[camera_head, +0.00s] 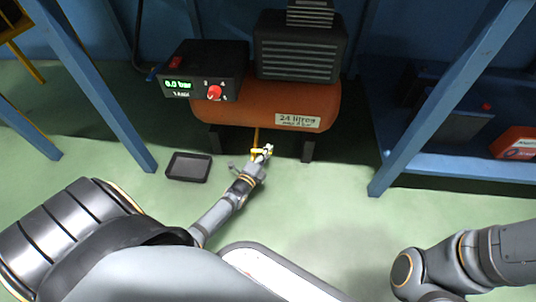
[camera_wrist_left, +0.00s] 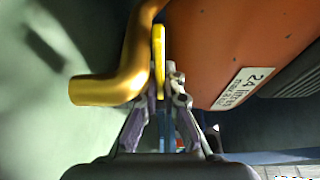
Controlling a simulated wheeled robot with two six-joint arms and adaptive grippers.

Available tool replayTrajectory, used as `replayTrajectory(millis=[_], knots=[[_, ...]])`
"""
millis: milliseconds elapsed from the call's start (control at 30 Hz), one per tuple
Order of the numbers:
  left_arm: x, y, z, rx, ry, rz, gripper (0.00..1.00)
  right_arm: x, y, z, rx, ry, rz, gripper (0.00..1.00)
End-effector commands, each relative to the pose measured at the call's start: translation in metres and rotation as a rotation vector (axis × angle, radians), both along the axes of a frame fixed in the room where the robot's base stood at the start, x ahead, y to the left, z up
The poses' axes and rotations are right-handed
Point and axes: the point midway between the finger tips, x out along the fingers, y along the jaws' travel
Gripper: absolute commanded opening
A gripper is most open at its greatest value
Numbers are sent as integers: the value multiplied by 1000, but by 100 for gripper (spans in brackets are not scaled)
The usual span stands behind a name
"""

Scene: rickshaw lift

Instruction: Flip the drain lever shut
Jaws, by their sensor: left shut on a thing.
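The orange air tank (camera_head: 270,105) has a brass drain pipe (camera_head: 257,136) under its belly. In the left wrist view the brass pipe (camera_wrist_left: 115,88) bends to an open end at the left. The yellow drain lever (camera_wrist_left: 158,55) stands beside the pipe, roughly in line with its straight part. My left gripper (camera_head: 264,153) is under the tank at the pipe. In the left wrist view its fingers (camera_wrist_left: 166,88) are closed around the lower end of the lever. The fingertips partly hide the valve joint. My right gripper is out of view; only part of that arm shows.
A black tray (camera_head: 189,167) lies on the green floor left of the pipe. Blue posts (camera_head: 105,105) flank the area. A tank leg (camera_head: 308,148) stands right of my gripper.

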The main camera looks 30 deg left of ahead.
Motion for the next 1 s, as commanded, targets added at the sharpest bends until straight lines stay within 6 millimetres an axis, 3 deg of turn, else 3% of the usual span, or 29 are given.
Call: replayTrajectory(millis=[133,200,333,667,767,1000], knots=[[0,0,-1,-1,1,0,0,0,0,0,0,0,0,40],[0,0,-1,-1,1,0,14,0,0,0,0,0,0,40],[0,0,0,-1,1,0,30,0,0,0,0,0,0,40],[-4,0,0,-1,1,0,30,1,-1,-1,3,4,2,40],[-19,-1,-1,-2,3,-1,30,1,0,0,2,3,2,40],[-78,-3,-1,-1,4,-1,30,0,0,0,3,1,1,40]])
